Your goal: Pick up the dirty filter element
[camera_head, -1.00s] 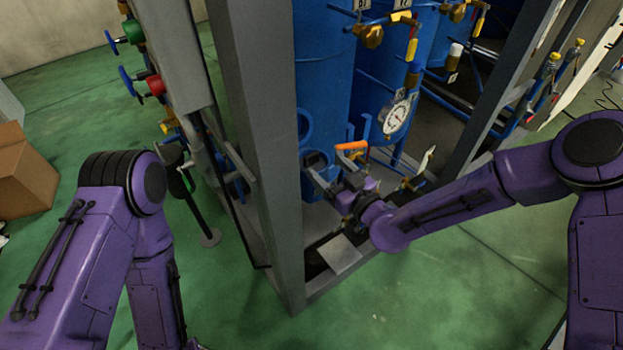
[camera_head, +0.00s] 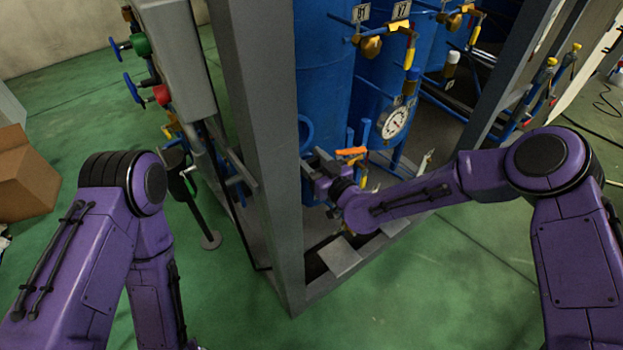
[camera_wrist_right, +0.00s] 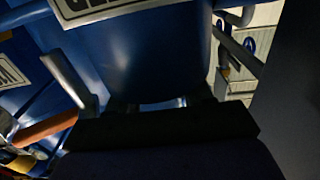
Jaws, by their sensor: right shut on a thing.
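My right gripper (camera_head: 318,165) reaches in past the grey frame post, low against the blue vessel (camera_head: 323,60). Its dark body also shows at the bottom of the right wrist view (camera_wrist_right: 160,125), pointing at the blue vessel surface (camera_wrist_right: 150,55). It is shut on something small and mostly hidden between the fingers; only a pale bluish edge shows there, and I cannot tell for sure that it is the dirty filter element. No filter element shows clearly elsewhere. My left arm is at the left; its gripper is out of view.
The grey frame post (camera_head: 262,150) stands close to the left of my right gripper. An orange valve handle (camera_head: 350,152) and a pressure gauge (camera_head: 394,122) are close on its right. Red and green valves (camera_head: 160,95) line the left side. A cardboard box (camera_head: 25,180) sits at far left. Green floor is clear in front.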

